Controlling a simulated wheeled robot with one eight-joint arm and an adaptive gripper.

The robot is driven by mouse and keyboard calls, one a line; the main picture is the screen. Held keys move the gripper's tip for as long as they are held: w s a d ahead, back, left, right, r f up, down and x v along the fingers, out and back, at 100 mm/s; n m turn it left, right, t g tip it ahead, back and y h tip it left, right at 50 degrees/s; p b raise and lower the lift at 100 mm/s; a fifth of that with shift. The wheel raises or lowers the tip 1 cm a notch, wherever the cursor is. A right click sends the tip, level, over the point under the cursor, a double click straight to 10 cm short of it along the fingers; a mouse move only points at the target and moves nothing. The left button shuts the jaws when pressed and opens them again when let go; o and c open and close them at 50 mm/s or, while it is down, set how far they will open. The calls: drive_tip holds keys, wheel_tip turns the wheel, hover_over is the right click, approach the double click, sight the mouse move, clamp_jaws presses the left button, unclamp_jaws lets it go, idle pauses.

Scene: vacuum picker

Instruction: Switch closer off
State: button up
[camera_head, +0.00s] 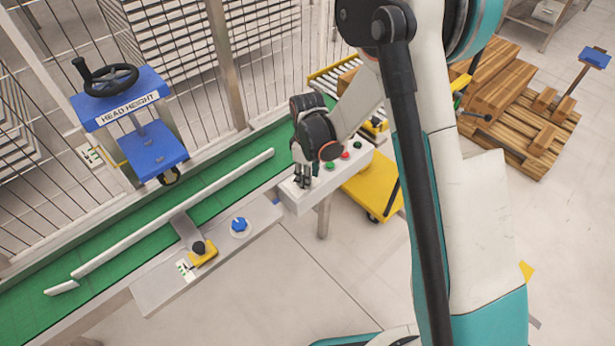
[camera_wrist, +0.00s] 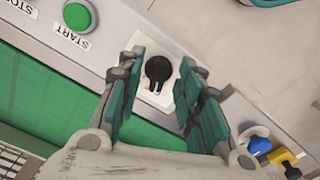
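A black rotary knob (camera_wrist: 158,69) sits on a white square plate on the grey control panel (camera_wrist: 115,38). No readable label shows beside it, so I cannot tell whether it is the closer switch. My gripper (camera_wrist: 160,60) is open, with one finger on each side of the knob. I cannot tell whether the fingers touch it. In the head view my gripper (camera_head: 303,180) points down over the near end of the panel (camera_head: 303,202) and hides the knob.
A green START button (camera_wrist: 77,16) and a partly cut-off STOP label are on the same panel. A green conveyor (camera_head: 95,245) with a white guide rail (camera_head: 175,213) runs alongside. A blue knob (camera_head: 239,225) and a yellow lever unit (camera_head: 203,256) stand on the side plate.

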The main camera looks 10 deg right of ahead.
wheel_tip(320, 180, up, 11)
drive_tip(key=shift+f, duration=0.2)
drive_tip(key=shift+r, duration=0.1)
idle(0.5)
drive_tip(key=s+d+r+m+t, duration=0.2)
drive_tip(key=s+d+r+m, duration=0.15)
drive_tip(key=r, duration=0.35)
drive_tip(key=s+d+r+m+t, duration=0.1)
drive_tip(key=s+d+r+m, duration=0.1)
drive_tip(key=s+d+r, duration=0.4)
drive_tip(key=s+d+r+m+t, duration=0.2)
drive_tip(key=s+m, duration=0.1)
drive_tip(key=s, duration=0.3)
drive_tip(key=s+d+r+m+t, duration=0.2)
drive_tip(key=s+r+m, duration=0.1)
drive_tip(key=s, duration=0.4)
